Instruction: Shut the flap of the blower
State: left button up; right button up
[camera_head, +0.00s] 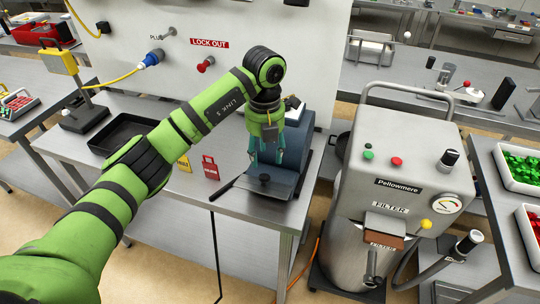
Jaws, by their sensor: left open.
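The blower, a dark blue-grey housing (300,142), stands near the right end of the grey table. Its flap looks like the dark grey plate (279,187) with a small black knob, sticking out at the front of the housing, lowered open. A thin dark handle (228,186) runs out to its left. My left gripper (266,160) points down over the flap, in front of the housing, its teal fingers apart with nothing between them. I cannot tell whether a finger touches the flap. The gripper and wrist hide part of the housing. My right gripper is out of view.
A black tray (118,133) and red and yellow tags (210,168) are on the table left of the blower. A white panel (205,25) with plugs rises behind. A large filter machine (400,150) stands close on the right. A cable hangs at the table's front.

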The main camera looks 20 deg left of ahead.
aim_at(264, 176)
pick_arm(q)
jog(key=shift+s+f+p, duration=0.7)
jog(key=shift+s, duration=0.35)
jog(key=f, duration=0.2)
jog(key=f+p, duration=0.1)
jog(key=f, duration=0.1)
jog(key=shift+w, duration=0.4)
jog(key=shift+w+f, duration=0.1)
jog(key=shift+f, duration=0.3)
jog(key=shift+s+r, duration=0.15)
jog(key=shift+s, duration=0.1)
jog(key=shift+w, duration=0.1)
grip_shut()
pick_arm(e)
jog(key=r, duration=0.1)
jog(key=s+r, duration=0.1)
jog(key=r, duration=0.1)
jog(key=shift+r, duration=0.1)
